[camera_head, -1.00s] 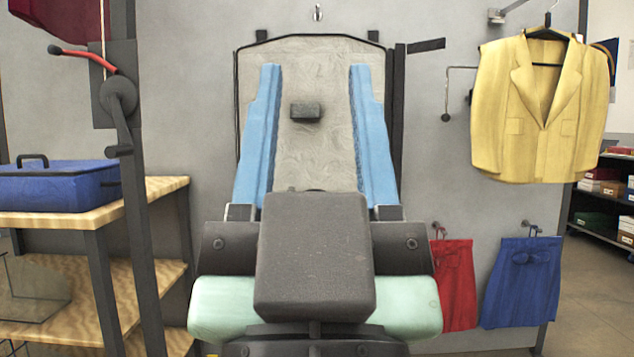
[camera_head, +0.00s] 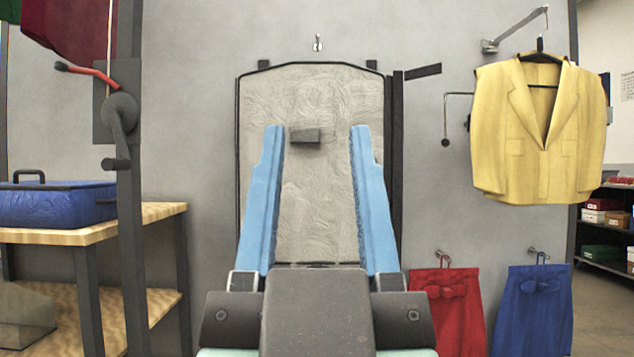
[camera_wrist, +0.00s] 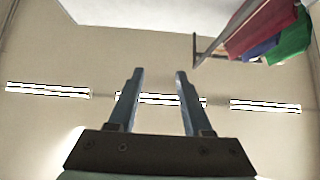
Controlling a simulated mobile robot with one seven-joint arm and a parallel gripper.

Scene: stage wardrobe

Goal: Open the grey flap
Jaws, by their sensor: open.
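The grey flap (camera_head: 318,200) is an upright textured panel with a dark frame on the grey wall, straight ahead in the head view. A small dark block-shaped handle (camera_head: 305,136) is on its upper middle part. The flap lies flat in its frame and looks closed. My gripper (camera_head: 318,134) is open, its two blue fingers pointing up in front of the flap. In the picture the fingertips are on either side of the handle, but I cannot tell how far off it they are. The wrist view shows my gripper (camera_wrist: 157,75) empty, facing the ceiling lights.
A dark post with a red-handled crank (camera_head: 118,110) stands left, beside a wooden shelf unit (camera_head: 150,213) with a blue case (camera_head: 60,204). A yellow jacket (camera_head: 540,140) hangs right, above a red garment (camera_head: 452,305) and a blue garment (camera_head: 535,310). A dark bar (camera_head: 422,72) juts out beside the flap's frame.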

